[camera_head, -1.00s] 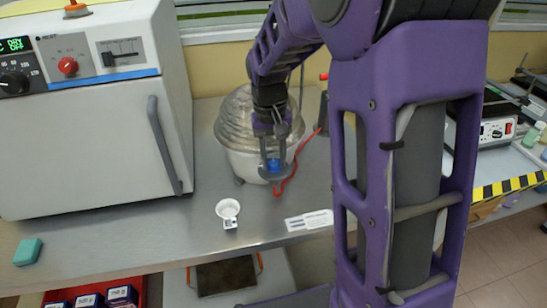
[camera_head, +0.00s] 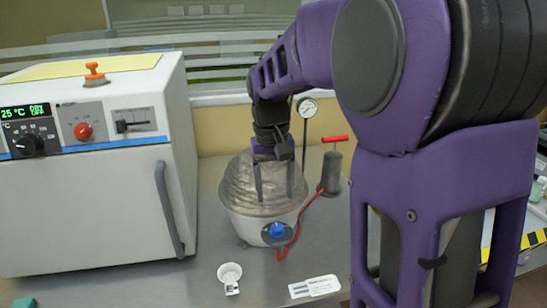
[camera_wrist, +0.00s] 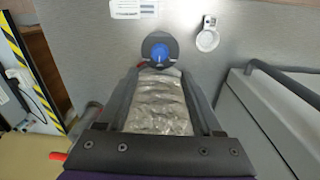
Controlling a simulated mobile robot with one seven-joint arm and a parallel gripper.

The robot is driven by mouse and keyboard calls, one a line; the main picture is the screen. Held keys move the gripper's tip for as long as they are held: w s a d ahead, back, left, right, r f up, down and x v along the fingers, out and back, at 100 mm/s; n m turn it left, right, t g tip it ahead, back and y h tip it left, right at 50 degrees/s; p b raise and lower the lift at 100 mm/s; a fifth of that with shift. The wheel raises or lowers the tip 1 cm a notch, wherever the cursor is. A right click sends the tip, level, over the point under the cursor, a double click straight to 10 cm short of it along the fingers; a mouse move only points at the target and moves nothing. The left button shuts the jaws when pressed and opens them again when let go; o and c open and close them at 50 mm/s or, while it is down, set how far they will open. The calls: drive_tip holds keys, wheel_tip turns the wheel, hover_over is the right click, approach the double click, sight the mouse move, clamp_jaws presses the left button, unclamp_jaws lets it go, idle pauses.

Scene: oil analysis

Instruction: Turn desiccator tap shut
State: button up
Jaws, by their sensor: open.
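The desiccator (camera_head: 265,190) stands on the grey bench, with a ribbed translucent dome over a white bowl. Its blue tap (camera_head: 277,230) sits on a dark round fitting at the front of the bowl. The tap also shows in the wrist view (camera_wrist: 162,56), just beyond my fingertips. I cannot tell whether the tap is open or shut. My gripper (camera_head: 273,198) is open and empty, pointing down in front of the dome, higher than the tap and apart from it. In the wrist view my gripper (camera_wrist: 160,75) has the dome showing between its two fingers.
A red hose (camera_head: 297,228) runs from the tap fitting to a hand pump (camera_head: 331,172) with a red handle. A gauge (camera_head: 307,108) stands behind. A white oven (camera_head: 95,190) is at left. A small white dish (camera_head: 230,272) and a label card (camera_head: 314,287) lie in front.

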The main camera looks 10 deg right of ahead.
wheel_tip(320, 180, up, 7)
drive_tip(key=shift+a+r+p, duration=0.2)
drive_tip(key=shift+p, duration=0.2)
drive_tip(key=shift+w, duration=0.1)
